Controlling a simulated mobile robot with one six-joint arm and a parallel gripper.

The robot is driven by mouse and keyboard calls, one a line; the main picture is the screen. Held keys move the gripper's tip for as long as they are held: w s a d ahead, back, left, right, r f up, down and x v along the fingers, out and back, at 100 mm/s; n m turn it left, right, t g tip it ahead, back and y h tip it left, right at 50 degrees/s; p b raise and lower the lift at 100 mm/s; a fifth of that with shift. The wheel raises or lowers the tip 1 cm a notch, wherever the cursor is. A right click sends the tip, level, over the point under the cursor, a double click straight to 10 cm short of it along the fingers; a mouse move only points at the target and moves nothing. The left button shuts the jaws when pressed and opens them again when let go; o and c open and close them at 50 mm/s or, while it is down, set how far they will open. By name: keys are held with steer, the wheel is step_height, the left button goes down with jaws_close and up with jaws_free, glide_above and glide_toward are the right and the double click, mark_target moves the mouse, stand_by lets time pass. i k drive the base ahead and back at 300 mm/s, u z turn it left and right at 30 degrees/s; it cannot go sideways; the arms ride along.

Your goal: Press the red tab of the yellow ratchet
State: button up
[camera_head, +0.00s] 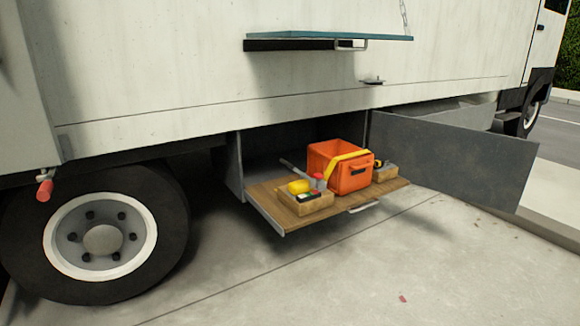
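An orange crate (352,178) stands on the pulled-out wooden drawer (345,203) under the truck body. A yellow strap (345,160) lies across the crate. A yellow rounded item (299,187) and a small red item (318,181) sit at the front left, at a small wooden tray (303,206). A second small tray (386,174) with a yellow and dark item stands right of the crate. I cannot tell which yellow piece is the ratchet, and no red tab can be made out for certain. My gripper is not in view.
A grey compartment door (455,160) is swung open to the right of the drawer. A truck wheel (100,240) stands at the left. A teal shelf (330,36) juts out above. The concrete ground (330,280) before the drawer is clear.

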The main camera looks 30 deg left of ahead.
mark_target(318, 176)
steer(key=u, duration=0.25)
steer(key=i, duration=0.65)
steer(key=u, duration=0.95)
steer(key=i, duration=0.75)
steer(key=u, duration=0.5)
